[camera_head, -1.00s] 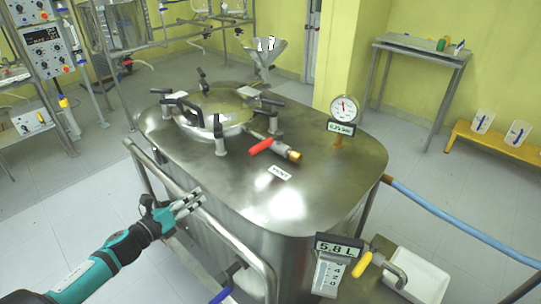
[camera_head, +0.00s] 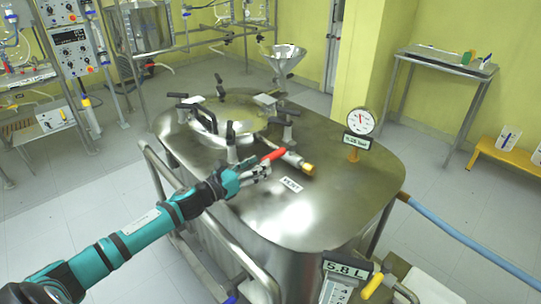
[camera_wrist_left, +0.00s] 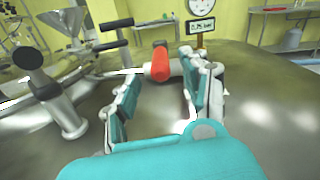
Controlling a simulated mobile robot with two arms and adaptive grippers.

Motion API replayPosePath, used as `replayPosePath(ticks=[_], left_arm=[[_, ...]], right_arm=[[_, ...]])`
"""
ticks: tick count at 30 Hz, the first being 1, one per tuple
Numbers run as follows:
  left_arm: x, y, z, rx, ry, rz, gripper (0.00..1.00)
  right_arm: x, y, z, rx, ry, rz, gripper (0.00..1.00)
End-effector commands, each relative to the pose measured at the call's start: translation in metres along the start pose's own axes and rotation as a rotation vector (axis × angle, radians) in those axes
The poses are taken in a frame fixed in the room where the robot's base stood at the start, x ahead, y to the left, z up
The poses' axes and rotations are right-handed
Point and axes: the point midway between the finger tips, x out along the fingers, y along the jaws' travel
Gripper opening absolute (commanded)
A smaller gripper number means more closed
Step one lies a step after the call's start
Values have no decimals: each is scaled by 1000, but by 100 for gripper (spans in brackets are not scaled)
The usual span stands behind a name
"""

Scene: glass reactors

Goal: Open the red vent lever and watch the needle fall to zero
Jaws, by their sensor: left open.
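The red vent lever (camera_head: 274,155) sits on a small valve with a brass end (camera_head: 308,169) on top of the steel vessel (camera_head: 330,205). My left gripper (camera_head: 263,170) is open and close beside the lever at its near side. In the left wrist view the red lever (camera_wrist_left: 160,64) shows ahead, between the two open fingers (camera_wrist_left: 162,80); I cannot tell whether they touch it. My right gripper is not in view.
Black-handled clamps (camera_head: 231,140) and a round hatch crowd the vessel top at left. A metal rail (camera_head: 205,220) runs along its near side. A funnel (camera_head: 284,60) stands behind. The right part of the top is clear.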

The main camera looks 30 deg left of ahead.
Motion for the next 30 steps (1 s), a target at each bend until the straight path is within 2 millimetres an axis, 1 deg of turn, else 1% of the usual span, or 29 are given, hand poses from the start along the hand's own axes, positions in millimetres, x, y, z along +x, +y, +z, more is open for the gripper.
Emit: replayPosePath(ticks=[1, 3, 6, 9, 13, 21, 23, 30], left_arm=[[11, 0, 3, -3, -4, 1, 47], [23, 0, 3, -3, -4, 1, 47], [38, 0, 2, -4, -4, 1, 47], [48, 0, 1, -4, -2, 1, 47], [55, 0, 0, -3, -1, 0, 47], [56, 0, 0, -3, 0, 0, 47], [56, 0, 0, -3, 0, 0, 40], [56, 0, 0, -2, 0, 0, 9]], right_arm=[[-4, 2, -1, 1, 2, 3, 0], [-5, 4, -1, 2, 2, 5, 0], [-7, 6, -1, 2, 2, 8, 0], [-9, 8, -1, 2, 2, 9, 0], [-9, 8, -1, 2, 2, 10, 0], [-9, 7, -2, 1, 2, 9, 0], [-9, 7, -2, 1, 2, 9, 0], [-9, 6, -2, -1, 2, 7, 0]])
